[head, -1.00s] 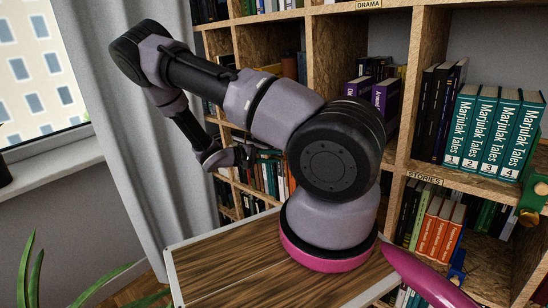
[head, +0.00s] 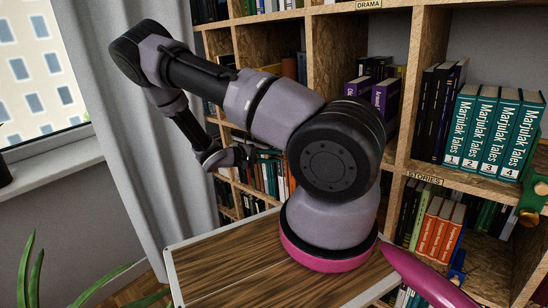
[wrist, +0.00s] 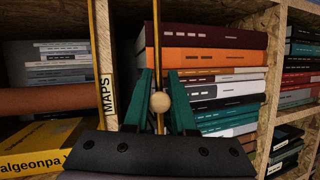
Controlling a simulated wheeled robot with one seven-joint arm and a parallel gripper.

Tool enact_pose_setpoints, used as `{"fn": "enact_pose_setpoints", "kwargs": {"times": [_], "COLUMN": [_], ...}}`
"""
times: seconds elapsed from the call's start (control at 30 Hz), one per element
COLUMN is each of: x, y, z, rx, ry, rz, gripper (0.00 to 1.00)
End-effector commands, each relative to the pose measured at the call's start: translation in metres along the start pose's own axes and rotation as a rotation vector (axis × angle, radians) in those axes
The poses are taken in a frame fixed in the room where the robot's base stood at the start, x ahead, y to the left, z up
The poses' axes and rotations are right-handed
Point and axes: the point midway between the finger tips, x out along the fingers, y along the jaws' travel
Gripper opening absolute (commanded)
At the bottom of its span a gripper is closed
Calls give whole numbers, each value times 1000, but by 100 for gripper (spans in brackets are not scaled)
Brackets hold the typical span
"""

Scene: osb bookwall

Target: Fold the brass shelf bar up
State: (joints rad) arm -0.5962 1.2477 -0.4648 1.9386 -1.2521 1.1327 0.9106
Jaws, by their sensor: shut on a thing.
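My gripper shows in the wrist view (wrist: 160,105) with two green fingers. They are shut on the brass shelf bar (wrist: 156,40), a thin bar running up the picture between them. A round pale brass knob (wrist: 160,102) sits between the fingers, in front of the bar. The bar's lower part is hidden by my gripper. In the head view my gripper (head: 245,156) is small and dark, at the lower shelves left of centre; I cannot make out the bar there.
In the wrist view, a shelf edge labelled MAPS (wrist: 107,95) and a stack of books (wrist: 215,60) lie close behind the fingers. In the head view the bookwall (head: 400,120) fills the right, with a grey curtain (head: 130,130) and plant (head: 35,270) at left.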

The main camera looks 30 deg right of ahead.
Motion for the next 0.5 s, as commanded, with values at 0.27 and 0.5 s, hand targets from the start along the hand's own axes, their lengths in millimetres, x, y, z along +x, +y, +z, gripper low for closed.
{"fn": "enact_pose_setpoints", "kwargs": {"times": [0.27, 0.5], "x": [-9, -15], "y": [0, -1], "z": [3, 5], "rx": [-51, -90], "ry": [-16, -25], "rz": [-133, -221], "gripper": [0, 0]}}
